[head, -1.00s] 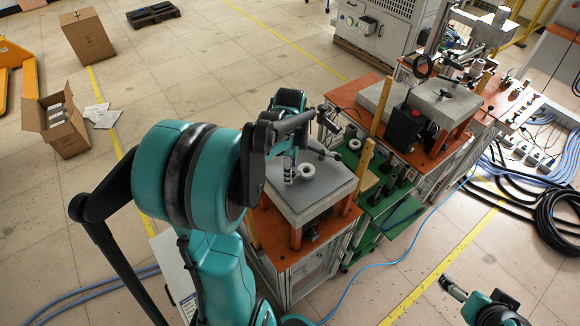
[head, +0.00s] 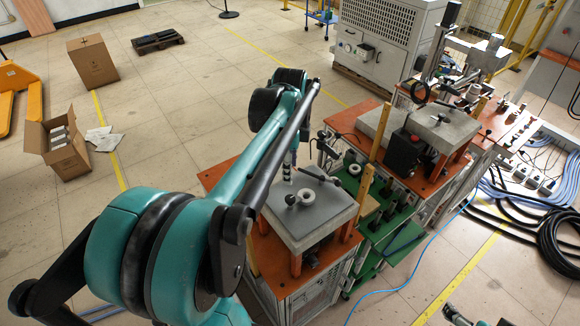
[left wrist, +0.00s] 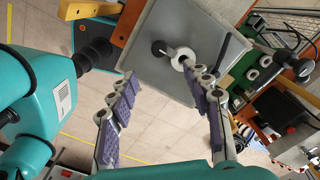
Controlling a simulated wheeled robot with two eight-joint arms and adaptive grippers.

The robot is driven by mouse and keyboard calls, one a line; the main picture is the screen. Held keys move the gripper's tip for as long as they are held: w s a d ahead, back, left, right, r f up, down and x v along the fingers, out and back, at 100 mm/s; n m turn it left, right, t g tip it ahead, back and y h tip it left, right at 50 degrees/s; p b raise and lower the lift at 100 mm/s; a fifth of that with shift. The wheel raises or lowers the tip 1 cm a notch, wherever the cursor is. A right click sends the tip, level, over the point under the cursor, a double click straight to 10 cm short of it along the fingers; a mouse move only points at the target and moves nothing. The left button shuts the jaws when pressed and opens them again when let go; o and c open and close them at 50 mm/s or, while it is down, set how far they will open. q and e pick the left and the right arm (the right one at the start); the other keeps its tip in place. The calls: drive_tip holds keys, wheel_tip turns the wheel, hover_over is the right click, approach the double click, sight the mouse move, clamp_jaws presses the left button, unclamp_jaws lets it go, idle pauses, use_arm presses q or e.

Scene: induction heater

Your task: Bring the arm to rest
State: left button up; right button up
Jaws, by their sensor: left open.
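My left arm comes in from the left in the head view. Its gripper (head: 288,168) hangs above the far edge of the grey plate, mostly hidden behind the forearm. In the left wrist view the same gripper (left wrist: 164,84) has its two purple-padded fingers wide apart with nothing between them. A white ring (head: 306,197) lies on the plate (head: 325,214), beside a black knob (head: 290,199).
The plate stands on an orange-topped cabinet (head: 262,250). A green shelf (head: 366,218) with white rings joins it to a second orange bench (head: 362,120). Cables (head: 545,222) lie at the right. Open floor (head: 200,110) with cardboard boxes (head: 92,62) extends left.

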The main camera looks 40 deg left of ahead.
use_arm(q)
drive_tip(key=shift+d, duration=0.1)
idle(0.3)
drive_tip(key=s+d+f+n+t, duration=0.2)
drive_tip(key=s+d+n+t, duration=0.3)
drive_tip(key=d, duration=0.4)
drive_tip(key=s+d+f+n+t, duration=0.2)
drive_tip(key=s+d+f+n, duration=0.1)
drive_tip(key=d+n, duration=0.5)
wheel_tip(320, 180, down, 20)
drive_tip(key=d+b, duration=0.1)
drive_tip(key=b, duration=1.8)
drive_tip(key=shift+w+r+m+b, duration=0.2)
drive_tip(key=shift+m+b, duration=0.1)
drive_tip(key=shift+b, duration=0.1)
